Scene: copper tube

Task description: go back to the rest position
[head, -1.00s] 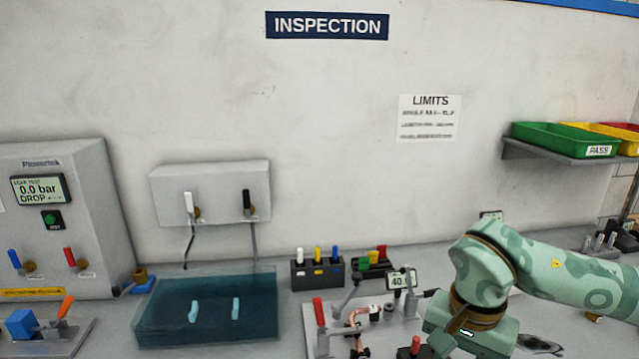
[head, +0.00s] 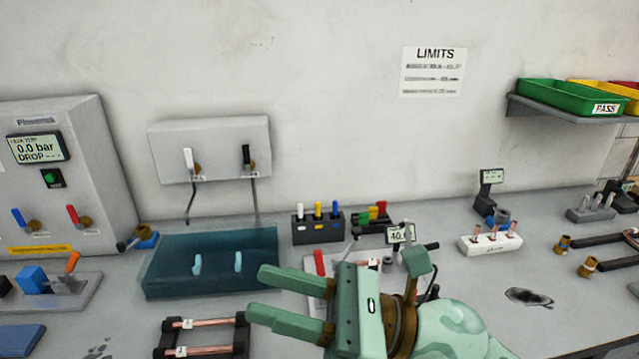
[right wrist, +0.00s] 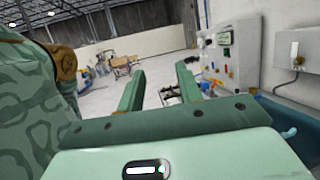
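My right gripper (head: 277,297) is in the lower middle of the head view, raised in front of the bench, its two green fingers pointing left. The fingers are apart with nothing between them. In the right wrist view the same gripper (right wrist: 158,82) shows its two fingers spread and empty. A copper tube (head: 205,322) lies in a dark rack (head: 165,343) at the lower left of the gripper, apart from it. My left gripper is not in view.
A teal water tank (head: 160,285) stands behind the fingers. A measuring fixture (head: 318,290) is partly hidden behind my right gripper. A white block with copper pieces (head: 490,243) stands to the right. The leak tester (head: 65,180) is at far left; green bin (head: 560,95) sits on a shelf.

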